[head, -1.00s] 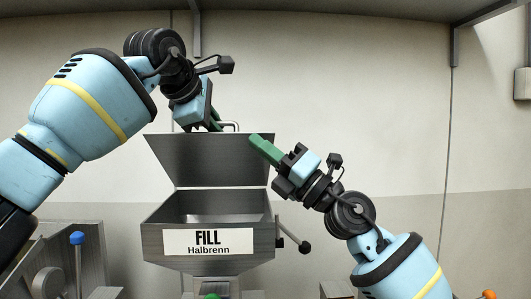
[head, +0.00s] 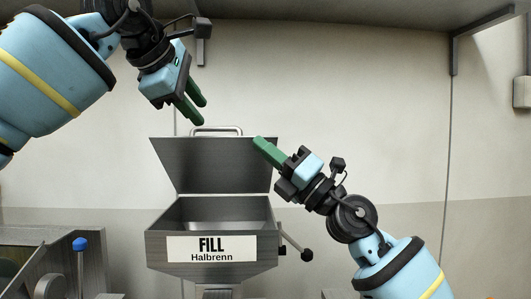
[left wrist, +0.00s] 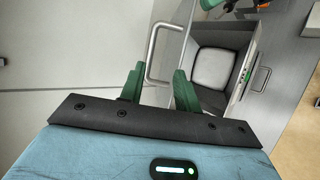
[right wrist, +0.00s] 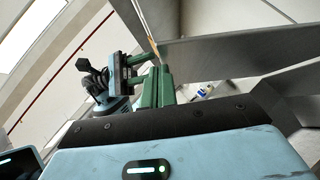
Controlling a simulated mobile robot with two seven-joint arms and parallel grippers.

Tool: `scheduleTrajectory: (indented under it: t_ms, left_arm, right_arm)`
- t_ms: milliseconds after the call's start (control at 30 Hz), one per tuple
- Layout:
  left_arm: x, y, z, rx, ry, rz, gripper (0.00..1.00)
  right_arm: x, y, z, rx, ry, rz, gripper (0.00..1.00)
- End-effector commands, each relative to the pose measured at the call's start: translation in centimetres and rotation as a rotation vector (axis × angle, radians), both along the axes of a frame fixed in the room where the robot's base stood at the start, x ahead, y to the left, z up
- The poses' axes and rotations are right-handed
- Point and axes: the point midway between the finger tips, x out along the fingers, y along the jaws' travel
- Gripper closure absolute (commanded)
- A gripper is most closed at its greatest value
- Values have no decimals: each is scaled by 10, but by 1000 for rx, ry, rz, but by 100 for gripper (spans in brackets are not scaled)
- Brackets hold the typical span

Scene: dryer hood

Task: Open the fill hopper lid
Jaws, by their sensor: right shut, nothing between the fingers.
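The fill hopper (head: 212,262) stands at the middle of the head view with a label reading FILL Halbrenn. Its lid (head: 212,165) stands raised and tilted back, and the bin mouth is open. The lid's handle (head: 217,129) is at the top edge; it also shows in the left wrist view (left wrist: 152,52). My left gripper (head: 198,112) is open and empty, above and left of the handle, apart from it. My right gripper (head: 258,141) is shut and empty, its tips by the lid's upper right corner; I cannot tell whether they touch it.
A lever with a black knob (head: 306,254) sticks out at the hopper's right. A blue-knobbed lever (head: 80,244) stands at the left by grey machinery. A shelf (head: 330,12) spans the top.

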Motion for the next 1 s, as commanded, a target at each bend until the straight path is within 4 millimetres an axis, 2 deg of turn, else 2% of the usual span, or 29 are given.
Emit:
scheduleTrajectory:
  t_ms: [100, 300, 500, 633, 767, 1000]
  left_arm:
    - [-10, 7, 8, -1, 1, 1, 68]
    - [-18, 12, 14, 0, 3, 3, 68]
    - [-18, 15, 14, -13, 9, 3, 68]
    - [-11, 31, 5, -114, 60, -1, 68]
    - [0, 67, -12, -344, 175, -2, 68]
    - [6, 167, -45, -906, 441, 24, 68]
  right_arm:
    - [1, 1, -3, -2, 4, 2, 100]
    - [1, 2, -4, -4, 5, 4, 100]
    - [0, 2, -5, -4, 5, 6, 100]
    - [0, 2, -5, -5, 6, 5, 100]
    - [1, 2, -5, -6, 6, 6, 100]
    - [1, 3, -5, -6, 6, 6, 100]
